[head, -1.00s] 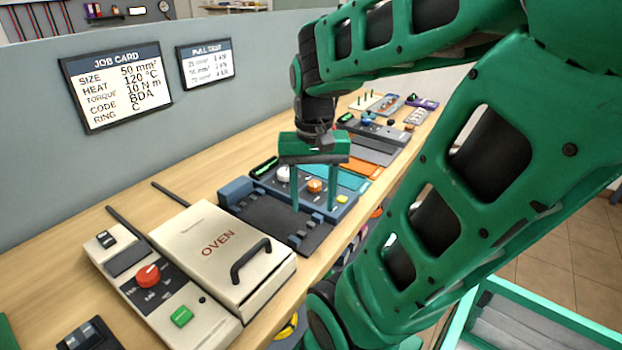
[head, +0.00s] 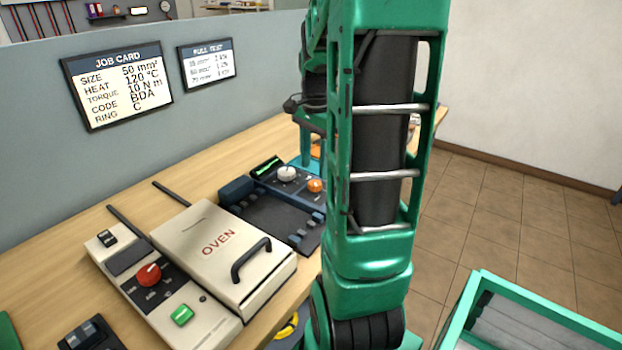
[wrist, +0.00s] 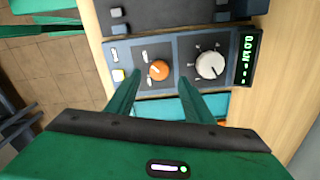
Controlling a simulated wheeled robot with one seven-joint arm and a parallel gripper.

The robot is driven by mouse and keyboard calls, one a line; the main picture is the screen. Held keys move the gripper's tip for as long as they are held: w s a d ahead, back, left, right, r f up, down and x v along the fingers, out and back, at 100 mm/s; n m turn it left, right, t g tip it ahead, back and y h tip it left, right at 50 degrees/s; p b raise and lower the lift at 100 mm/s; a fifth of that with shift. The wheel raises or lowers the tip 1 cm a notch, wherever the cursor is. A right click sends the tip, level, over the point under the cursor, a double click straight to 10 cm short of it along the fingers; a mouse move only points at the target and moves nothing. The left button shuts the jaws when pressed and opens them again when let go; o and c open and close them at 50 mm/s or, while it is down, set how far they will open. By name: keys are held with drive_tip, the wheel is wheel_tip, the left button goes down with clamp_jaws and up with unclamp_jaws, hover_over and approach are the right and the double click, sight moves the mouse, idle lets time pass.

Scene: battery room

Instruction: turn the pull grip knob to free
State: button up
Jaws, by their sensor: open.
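A blue-grey tester panel shows in the wrist view, with an orange knob (wrist: 158,70) and a larger white knob (wrist: 209,65). In the head view the orange knob (head: 315,185) and the white knob (head: 287,174) sit on the blue unit beyond the oven. I cannot read which label belongs to which knob. My gripper (wrist: 158,82) is open and empty. Its two fingers point toward the panel, with the orange knob seen between and just beyond the tips, apart from them. In the head view my arm hides the fingers and part of the unit.
Job cards hang on the grey partition.

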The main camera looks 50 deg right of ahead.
sight(314, 183)
drive_tip(key=shift+f, duration=2.55)
drive_tip(key=c, duration=1.1)
